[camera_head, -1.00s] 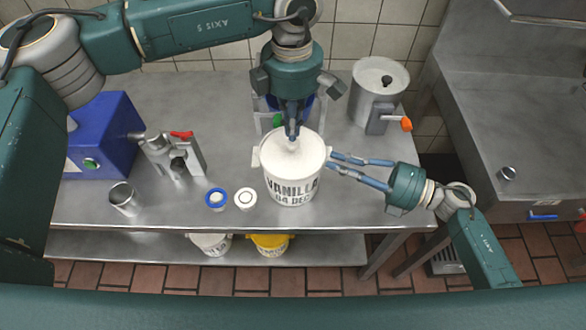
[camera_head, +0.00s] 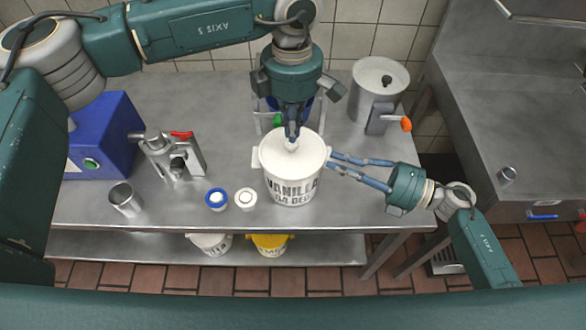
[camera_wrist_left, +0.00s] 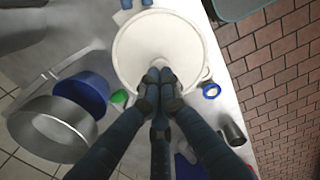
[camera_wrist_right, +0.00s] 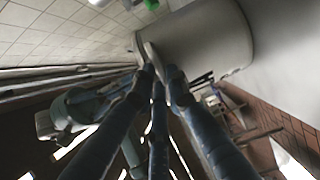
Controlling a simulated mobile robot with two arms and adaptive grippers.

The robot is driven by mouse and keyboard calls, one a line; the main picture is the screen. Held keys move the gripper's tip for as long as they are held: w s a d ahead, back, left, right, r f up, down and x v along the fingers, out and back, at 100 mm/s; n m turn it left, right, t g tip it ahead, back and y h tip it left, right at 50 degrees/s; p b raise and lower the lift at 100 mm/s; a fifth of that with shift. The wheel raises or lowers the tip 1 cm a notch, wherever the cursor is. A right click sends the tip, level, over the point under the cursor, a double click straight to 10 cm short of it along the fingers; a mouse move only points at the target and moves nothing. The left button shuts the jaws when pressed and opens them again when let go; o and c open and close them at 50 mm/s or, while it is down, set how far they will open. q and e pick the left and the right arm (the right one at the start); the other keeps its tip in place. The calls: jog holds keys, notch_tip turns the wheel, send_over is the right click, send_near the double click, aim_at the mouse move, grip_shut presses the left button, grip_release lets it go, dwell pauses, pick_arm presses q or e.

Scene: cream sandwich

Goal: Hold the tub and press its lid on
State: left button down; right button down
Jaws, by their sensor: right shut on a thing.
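A white tub (camera_head: 291,190) with dark VANILLA lettering stands upright on the metal table. A white round lid (camera_head: 280,152) covers its top; I cannot tell whether its edge is fully seated. My left gripper (camera_head: 292,141) points down with its fingers together over the lid's middle, at a small pale bump. In the left wrist view the fingertips (camera_wrist_left: 160,75) meet over the lid (camera_wrist_left: 135,50). My right gripper (camera_head: 332,160) comes from the right and is shut on the tub's side tab. The tub also shows in the right wrist view (camera_wrist_right: 205,40).
Blue-rimmed and white small lids (camera_head: 216,199) lie left of the tub, with a metal cup (camera_head: 125,198), a metal device (camera_head: 172,157) and a blue machine (camera_head: 103,140) beyond. A steel pot (camera_head: 378,82) stands behind right. The table's front edge is close to the tub.

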pick_arm(q)
jog(key=shift+a+f, duration=0.1)
jog(key=shift+f, duration=0.75)
dwell(1.4)
jog(key=shift+r, duration=3.6)
pick_arm(e)
jog(key=c, duration=1.6)
grip_release()
jog(key=shift+c, duration=0.2)
jog(key=v, duration=1.2)
